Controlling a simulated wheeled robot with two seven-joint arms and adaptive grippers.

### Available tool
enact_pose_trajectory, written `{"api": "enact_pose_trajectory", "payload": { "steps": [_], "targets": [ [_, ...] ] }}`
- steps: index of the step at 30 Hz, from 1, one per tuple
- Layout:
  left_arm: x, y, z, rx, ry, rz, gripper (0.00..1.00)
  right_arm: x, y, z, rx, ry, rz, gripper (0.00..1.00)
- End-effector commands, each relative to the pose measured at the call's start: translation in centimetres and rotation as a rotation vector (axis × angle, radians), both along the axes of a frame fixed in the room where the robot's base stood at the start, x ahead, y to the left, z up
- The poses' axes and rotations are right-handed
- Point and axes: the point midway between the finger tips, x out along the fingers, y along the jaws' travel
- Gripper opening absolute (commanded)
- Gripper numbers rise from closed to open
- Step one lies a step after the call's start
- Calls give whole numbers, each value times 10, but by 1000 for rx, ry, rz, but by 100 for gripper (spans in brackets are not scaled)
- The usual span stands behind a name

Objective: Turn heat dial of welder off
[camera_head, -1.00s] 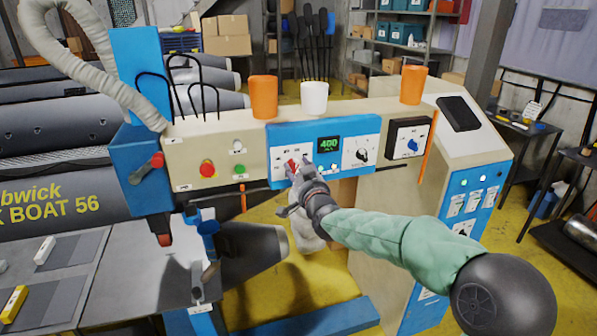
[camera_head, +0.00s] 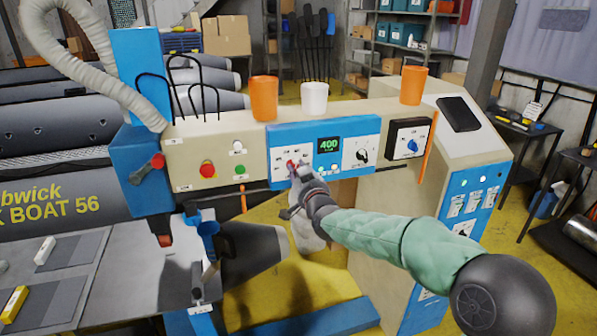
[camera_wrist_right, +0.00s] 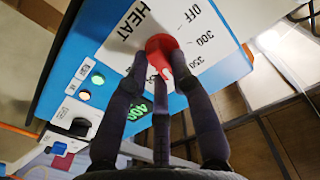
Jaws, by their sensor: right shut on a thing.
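The welder (camera_head: 225,150) is a long beige console with a blue panel (camera_head: 341,138). Its green display (camera_head: 328,146) reads 400. The red heat dial (camera_head: 291,163) is at the panel's left, partly hidden by my right gripper (camera_head: 297,174). In the right wrist view, the red dial (camera_wrist_right: 161,43) sits on a white plate marked HEAT, OFF, 300 and 350. My right gripper's fingers (camera_wrist_right: 160,64) are closed around the dial there. A white mark on the dial shows between the fingers, on the side away from OFF. My left gripper is not in view.
Two orange cups (camera_head: 263,98) (camera_head: 413,86) and a white cup (camera_head: 314,98) stand on top of the welder. A black knob (camera_head: 362,155), a blue knob (camera_head: 411,146) and a red button (camera_head: 207,168) are on its front. A grey work table (camera_head: 130,270) is at lower left.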

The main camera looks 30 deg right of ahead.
Motion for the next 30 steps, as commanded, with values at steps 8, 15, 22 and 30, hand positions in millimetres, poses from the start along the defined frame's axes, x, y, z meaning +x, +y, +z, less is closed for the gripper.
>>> {"api": "enact_pose_trajectory", "payload": {
  "steps": [8,15,22,30],
  "targets": [
    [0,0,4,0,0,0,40,0,1,1,-227,56,0,0],
    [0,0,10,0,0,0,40,0,1,3,-449,110,0,0],
    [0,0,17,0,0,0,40,1,2,3,-662,162,2,0],
    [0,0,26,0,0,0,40,1,4,4,-910,222,1,0]
  ]
}}
